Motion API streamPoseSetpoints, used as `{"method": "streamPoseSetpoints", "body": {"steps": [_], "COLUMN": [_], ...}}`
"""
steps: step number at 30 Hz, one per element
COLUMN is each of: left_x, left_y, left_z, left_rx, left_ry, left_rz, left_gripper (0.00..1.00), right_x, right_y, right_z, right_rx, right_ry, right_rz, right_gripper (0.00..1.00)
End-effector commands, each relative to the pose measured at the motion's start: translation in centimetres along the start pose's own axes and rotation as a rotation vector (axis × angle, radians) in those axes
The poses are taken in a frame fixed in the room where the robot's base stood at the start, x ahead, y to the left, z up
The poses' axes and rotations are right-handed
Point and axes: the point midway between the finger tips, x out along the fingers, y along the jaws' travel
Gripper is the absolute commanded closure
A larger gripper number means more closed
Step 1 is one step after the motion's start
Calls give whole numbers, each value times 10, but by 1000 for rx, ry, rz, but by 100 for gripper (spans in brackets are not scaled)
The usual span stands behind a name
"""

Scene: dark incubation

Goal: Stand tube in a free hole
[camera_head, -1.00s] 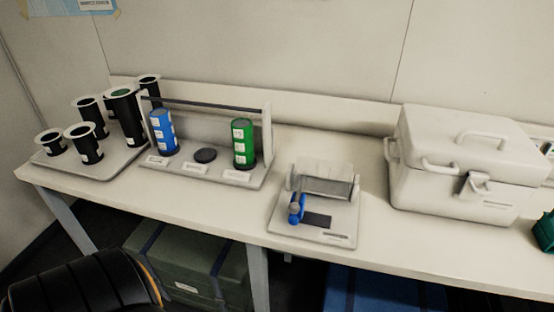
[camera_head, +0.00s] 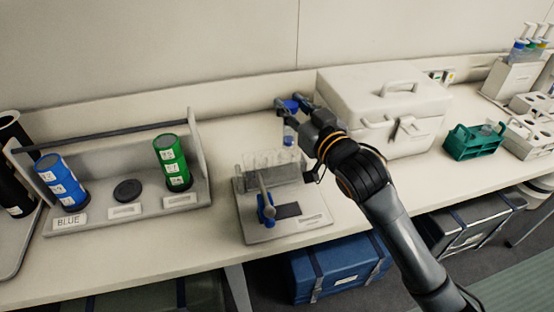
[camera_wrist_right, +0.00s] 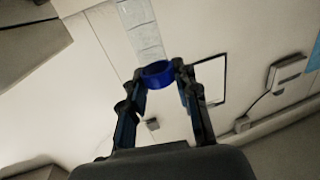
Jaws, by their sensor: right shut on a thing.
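My right gripper (camera_head: 291,104) is shut on a tube (camera_head: 288,133) with a blue cap, held upright above a clear rack. The blue cap (camera_wrist_right: 157,73) shows between the fingertips in the right wrist view. The clear rack (camera_head: 273,165) stands on a grey base plate (camera_head: 285,232) on the bench; its individual holes are too small to make out. The tube's lower end is close to the rack's back right part; I cannot tell if it touches. My left gripper is not in view.
A white cool box (camera_head: 390,105) stands right behind my right arm. A grey stand (camera_head: 140,222) with a blue canister (camera_head: 62,181) and a green canister (camera_head: 173,162) is at left. A green rack (camera_head: 472,142) is at right. A small blue part (camera_head: 266,208) sits before the clear rack.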

Motion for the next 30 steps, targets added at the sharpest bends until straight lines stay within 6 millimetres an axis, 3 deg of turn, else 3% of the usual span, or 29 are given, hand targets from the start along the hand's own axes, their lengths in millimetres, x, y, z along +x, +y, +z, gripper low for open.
{"method": "streamPoseSetpoints", "body": {"steps": [3, 9, 22, 30], "left_x": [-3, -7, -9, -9], "left_y": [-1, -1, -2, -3], "left_z": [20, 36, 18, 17], "left_rx": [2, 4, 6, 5], "left_ry": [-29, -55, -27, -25], "left_rz": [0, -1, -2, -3], "left_gripper": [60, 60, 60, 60], "right_x": [6, 6, 6, 6], "right_y": [-1, -1, -2, -2], "right_z": [1, 38, 89, 93], "right_rx": [-1, 1, 1, 0], "right_ry": [-2, -5, -1, 2], "right_rz": [-11, -11, -12, -13], "right_gripper": [100, 100, 100, 100]}}
